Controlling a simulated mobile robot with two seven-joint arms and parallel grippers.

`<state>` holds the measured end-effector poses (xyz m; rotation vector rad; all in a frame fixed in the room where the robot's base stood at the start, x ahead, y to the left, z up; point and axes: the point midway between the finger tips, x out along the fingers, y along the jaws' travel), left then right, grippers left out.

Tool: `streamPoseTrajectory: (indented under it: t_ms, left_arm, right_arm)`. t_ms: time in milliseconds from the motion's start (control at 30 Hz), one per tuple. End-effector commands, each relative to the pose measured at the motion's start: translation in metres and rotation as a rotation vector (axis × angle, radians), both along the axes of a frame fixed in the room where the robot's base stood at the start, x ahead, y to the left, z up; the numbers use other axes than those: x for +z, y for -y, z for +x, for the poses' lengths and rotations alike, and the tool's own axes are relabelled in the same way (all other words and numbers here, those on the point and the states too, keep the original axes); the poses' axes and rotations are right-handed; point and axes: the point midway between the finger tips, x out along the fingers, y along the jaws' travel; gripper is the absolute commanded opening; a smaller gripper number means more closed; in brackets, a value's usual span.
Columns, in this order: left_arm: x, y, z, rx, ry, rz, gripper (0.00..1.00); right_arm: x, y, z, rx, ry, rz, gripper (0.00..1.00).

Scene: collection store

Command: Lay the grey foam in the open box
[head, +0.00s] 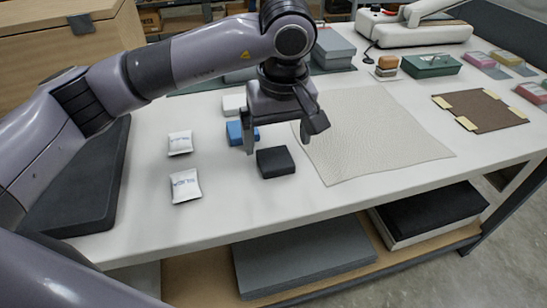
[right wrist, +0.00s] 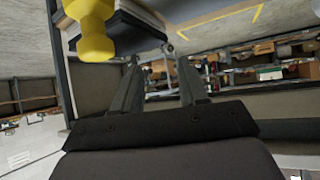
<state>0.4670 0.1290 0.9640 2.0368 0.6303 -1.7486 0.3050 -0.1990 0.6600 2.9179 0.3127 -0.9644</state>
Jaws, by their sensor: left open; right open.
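A small dark grey block (head: 275,162), which may be the grey foam, lies flat on the white table. Beside it are a blue block (head: 235,131) and a white block (head: 234,104). My left gripper (head: 283,138) is open and empty, pointing down above the table just behind the dark block. It partly hides the blue block. A green box (head: 432,65) stands at the back right; I cannot tell whether it is the open box. My right gripper (right wrist: 157,62) is open and empty in the right wrist view, away from these blocks.
Two white sachets (head: 185,185) lie left of the blocks. A pale cloth (head: 375,135) covers the table's middle, with a brown board (head: 480,109) to its right. Grey boxes (head: 334,48) stand behind. A yellow object (right wrist: 93,30) is close in the right wrist view.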

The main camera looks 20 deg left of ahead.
Motion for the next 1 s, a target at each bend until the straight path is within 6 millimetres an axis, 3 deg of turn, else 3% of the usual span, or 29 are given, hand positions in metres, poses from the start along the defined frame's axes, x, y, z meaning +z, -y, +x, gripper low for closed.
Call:
streamPoseTrajectory:
  t_ms: [300,600,667,800,1000]
  left_arm:
    - [-0.043,-0.005,0.004,-0.001,-0.003,-0.002,0.96]
    - [-0.049,-0.006,0.005,-0.001,-0.001,-0.003,0.96]
    - [-0.049,-0.006,0.005,-0.001,-0.001,-0.003,0.79]
    - [-0.049,-0.006,0.005,-0.001,-0.001,-0.003,0.37]
    - [-0.049,-0.006,0.005,-0.002,0.0,-0.003,0.32]
  right_arm:
    - [0.006,0.002,0.0,0.0,0.009,-0.005,0.43]
    - [0.002,0.003,-0.002,-0.002,0.001,-0.009,0.43]
    - [0.002,0.003,-0.002,-0.003,-0.001,-0.009,0.43]
    - [0.001,0.003,-0.002,-0.003,-0.002,-0.009,0.43]
    - [0.001,0.003,-0.002,-0.003,-0.003,-0.009,0.43]
